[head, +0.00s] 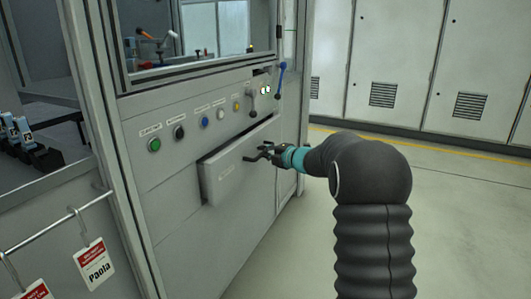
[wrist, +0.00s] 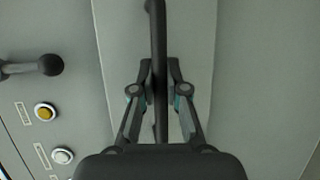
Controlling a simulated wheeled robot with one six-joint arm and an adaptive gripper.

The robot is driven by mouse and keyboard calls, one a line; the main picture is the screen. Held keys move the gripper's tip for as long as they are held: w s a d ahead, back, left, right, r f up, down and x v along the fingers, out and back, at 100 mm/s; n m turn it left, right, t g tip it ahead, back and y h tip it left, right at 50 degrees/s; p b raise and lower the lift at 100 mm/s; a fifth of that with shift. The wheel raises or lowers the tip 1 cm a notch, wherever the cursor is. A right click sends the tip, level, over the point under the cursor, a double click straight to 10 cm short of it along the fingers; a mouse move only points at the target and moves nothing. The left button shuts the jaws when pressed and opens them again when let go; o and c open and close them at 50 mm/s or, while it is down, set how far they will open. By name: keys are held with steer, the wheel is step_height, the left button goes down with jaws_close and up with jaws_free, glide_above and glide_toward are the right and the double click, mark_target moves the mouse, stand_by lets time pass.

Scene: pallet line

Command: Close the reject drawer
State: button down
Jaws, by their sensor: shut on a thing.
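The reject drawer (head: 226,178) is a light grey front low in the machine's panel. It stands out a little from the panel, so it is partly open. My gripper (head: 265,152) is at the drawer's front, with its fingers at the dark bar handle. In the wrist view my gripper (wrist: 159,78) is shut on the dark handle (wrist: 158,30), which runs between the two fingers. The drawer front also shows behind it in the wrist view (wrist: 116,60). The drawer's inside is hidden.
A row of coloured push buttons (head: 205,122) and a black-knobbed lever (head: 252,103) are above the drawer. A blue-handled lever (head: 281,75) is at the panel's right. Tags hang from a rail (head: 52,226) at the left. The floor (head: 460,215) on the right is clear.

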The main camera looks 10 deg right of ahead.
mark_target(255, 149)
steer(key=shift+w+a+r+p, duration=0.1)
steer(key=shift+w+a+p, duration=0.05)
steer(key=shift+w+a, duration=0.6)
steer(key=shift+w+a+p, duration=0.15)
steer(key=shift+w+a, duration=0.3)
steer(key=shift+a, duration=0.45)
steer(key=c, duration=1.2)
jaws_free()
steer(key=shift+a, duration=0.2)
steer(key=shift+d, duration=0.15)
steer(key=shift+d, duration=0.1)
steer(key=shift+s+d, duration=0.1)
steer(key=shift+s, duration=0.05)
steer(key=v, duration=1.1)
steer(key=shift+s, duration=0.2)
